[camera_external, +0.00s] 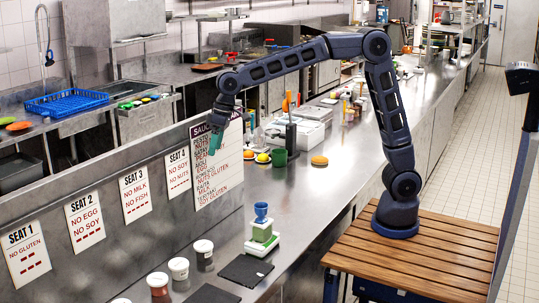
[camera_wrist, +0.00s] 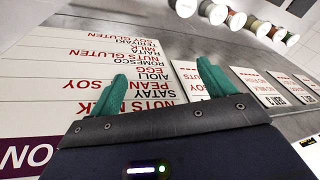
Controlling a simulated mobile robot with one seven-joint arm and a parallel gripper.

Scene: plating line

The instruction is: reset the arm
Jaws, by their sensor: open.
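I cannot tell whether the fingers touch the board.
Seat cards (camera_external: 86,221) line the upright panel. Further back are a green cup (camera_external: 279,157) and white containers (camera_external: 296,132).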

